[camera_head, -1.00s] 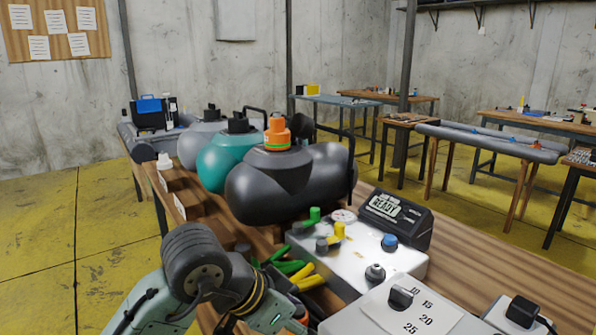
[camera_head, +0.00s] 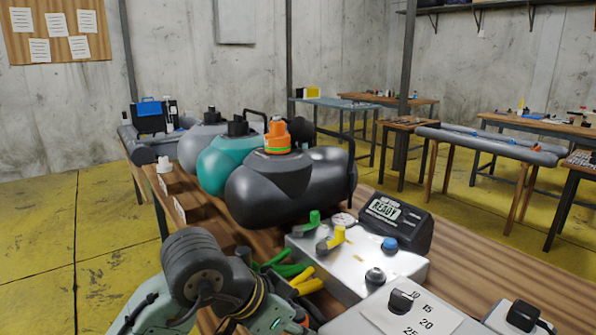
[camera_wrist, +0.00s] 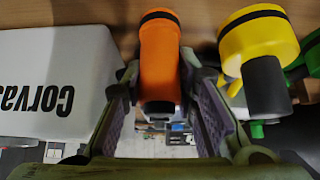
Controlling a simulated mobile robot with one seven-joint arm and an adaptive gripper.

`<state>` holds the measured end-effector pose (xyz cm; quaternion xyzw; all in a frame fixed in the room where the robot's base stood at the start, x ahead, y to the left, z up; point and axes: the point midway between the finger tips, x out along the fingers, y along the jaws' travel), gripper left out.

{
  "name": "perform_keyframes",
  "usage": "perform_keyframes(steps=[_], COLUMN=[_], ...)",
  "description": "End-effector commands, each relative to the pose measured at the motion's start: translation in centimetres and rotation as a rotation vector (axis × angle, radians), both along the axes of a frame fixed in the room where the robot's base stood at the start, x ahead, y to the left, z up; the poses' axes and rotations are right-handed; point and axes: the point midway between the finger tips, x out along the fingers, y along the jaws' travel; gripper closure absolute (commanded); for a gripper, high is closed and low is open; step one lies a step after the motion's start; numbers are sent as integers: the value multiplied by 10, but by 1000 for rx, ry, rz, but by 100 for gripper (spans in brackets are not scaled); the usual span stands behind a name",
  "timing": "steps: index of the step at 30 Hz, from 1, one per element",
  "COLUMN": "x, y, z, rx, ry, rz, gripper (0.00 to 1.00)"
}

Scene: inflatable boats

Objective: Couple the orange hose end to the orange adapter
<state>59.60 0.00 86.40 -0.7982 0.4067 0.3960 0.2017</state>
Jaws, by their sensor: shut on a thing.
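The orange adapter (camera_head: 277,136) stands upright on top of the dark grey inflatable (camera_head: 285,185), with a green band near its base. In the wrist view the orange hose end (camera_wrist: 160,48) lies between the two fingers of my gripper (camera_wrist: 160,70), which is shut on it. It has a black band and a dark tip. In the head view my gripper is low at the bottom edge, in front of and below the adapter, clearly apart from it. My arm and the picture edge hide most of the hose end there.
A yellow hose end (camera_wrist: 258,45) and green pieces sit close to the right finger. A white lettered box (camera_wrist: 55,80) is close on the left. A white control panel (camera_head: 350,275) with knobs and a display box (camera_head: 397,222) stands right of the arm. Teal (camera_head: 225,165) and grey inflatables stand behind.

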Motion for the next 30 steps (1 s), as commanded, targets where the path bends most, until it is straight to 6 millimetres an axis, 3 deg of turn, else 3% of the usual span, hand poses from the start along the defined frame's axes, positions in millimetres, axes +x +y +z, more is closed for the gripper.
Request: perform_keyframes(steps=[4, 11, 30], x=[0, 0, 0], y=[0, 0, 0], z=[0, 3, 54], rx=[0, 0, -1], ry=[0, 0, -1], rz=[0, 0, 0], gripper=[100, 100, 100])
